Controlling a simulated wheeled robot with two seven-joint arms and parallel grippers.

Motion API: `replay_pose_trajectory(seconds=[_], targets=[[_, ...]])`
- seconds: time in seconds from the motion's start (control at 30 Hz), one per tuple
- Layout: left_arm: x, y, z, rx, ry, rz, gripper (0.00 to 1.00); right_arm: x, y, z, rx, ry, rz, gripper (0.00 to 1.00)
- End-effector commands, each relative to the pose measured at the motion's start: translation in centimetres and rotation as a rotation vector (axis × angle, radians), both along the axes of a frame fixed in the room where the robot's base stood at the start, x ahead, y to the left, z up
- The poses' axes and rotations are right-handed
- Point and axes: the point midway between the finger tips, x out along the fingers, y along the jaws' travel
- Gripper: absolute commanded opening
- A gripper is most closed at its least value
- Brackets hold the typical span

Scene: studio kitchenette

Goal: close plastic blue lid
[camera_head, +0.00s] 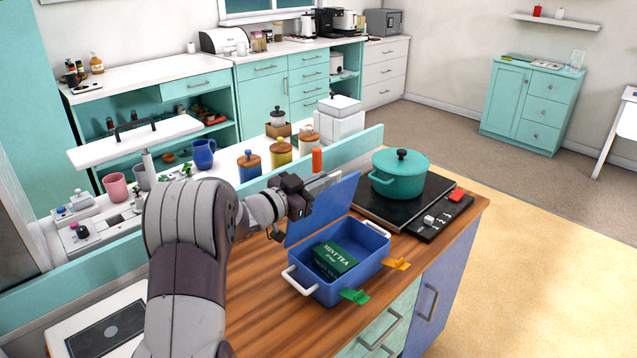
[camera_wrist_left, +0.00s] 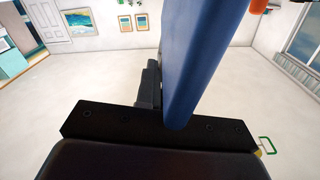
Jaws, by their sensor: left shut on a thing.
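A blue plastic box (camera_head: 372,246) with white side handles stands open on the wooden counter. A green mint tea box (camera_head: 335,258) lies inside it. Its blue lid (camera_head: 325,209) stands raised, roughly upright, along the box's back side. My left gripper (camera_head: 303,193) is at the lid's upper left edge and is shut on it. In the left wrist view the lid (camera_wrist_left: 190,60) rises as a blue slab beside a dark finger of my left gripper (camera_wrist_left: 158,97). The fingertips are partly hidden. My right gripper is not in view.
A teal pot (camera_head: 398,177) stands on a black cooktop (camera_head: 365,208) right of the lid. Green (camera_head: 355,296) and orange (camera_head: 397,263) clips stick out from the box's front. Several lidded jars stand behind the counter's raised back edge. Bare wood lies left of the box.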

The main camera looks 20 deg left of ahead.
Motion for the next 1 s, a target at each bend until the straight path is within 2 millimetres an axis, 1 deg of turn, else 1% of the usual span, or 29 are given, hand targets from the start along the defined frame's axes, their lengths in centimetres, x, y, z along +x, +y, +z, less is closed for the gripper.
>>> replay_pose_trajectory(seconds=[0.03, 0.07, 0.1, 0.37, 0.47, 0.57, 0.7, 0.8, 0.9, 1.0], targets=[[-0.1, 0.1, -0.7, -0.002, 0.015, 0.003, 0.18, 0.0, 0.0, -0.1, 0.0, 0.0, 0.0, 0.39], [-0.1, 0.1, -0.7, -0.002, 0.015, 0.003, 0.28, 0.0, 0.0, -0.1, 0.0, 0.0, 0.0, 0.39], [-0.1, 0.1, -0.6, -0.002, 0.014, 0.003, 0.34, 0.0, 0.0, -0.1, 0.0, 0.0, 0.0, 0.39], [-0.1, 0.1, -0.5, -0.002, 0.01, 0.002, 0.34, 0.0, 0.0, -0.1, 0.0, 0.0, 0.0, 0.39], [-0.9, 0.6, -0.4, -0.001, 0.008, 0.004, 0.34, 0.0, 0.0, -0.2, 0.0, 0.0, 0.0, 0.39], [-3.0, 1.5, -0.4, -0.002, 0.008, 0.006, 0.34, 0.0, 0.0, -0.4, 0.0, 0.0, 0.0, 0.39], [-6.6, 3.2, -0.4, -0.001, 0.007, 0.008, 0.34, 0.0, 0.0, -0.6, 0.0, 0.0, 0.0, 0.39], [-8.9, 4.2, -0.4, -0.001, 0.009, 0.007, 0.34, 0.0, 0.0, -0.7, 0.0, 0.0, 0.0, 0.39], [-10.5, 4.9, -0.4, 0.0, 0.007, 0.006, 0.34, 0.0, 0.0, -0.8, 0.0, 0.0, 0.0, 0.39], [-11.4, 5.2, -0.4, -0.001, 0.007, 0.004, 0.34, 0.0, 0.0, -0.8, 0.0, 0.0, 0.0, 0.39]])
